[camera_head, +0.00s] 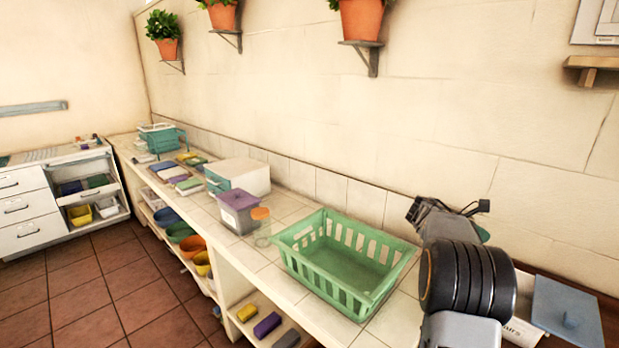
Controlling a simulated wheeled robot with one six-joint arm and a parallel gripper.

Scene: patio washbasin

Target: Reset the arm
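My arm shows at the lower right, its thick dark links in front of the tiled counter (402,318). What looks like my gripper (440,214) is behind those links, near the wall and to the right of the green basket (322,284). Its fingers cannot be made out, so I cannot see whether it is open or shut. The green basket stands on the counter and looks empty.
Left of the basket are a clear jar with an orange lid (262,232), a purple-lidded box (238,210) and a white box (240,175). A blue-grey board (566,308) lies right of my arm. Potted plants (362,18) sit on wall shelves above.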

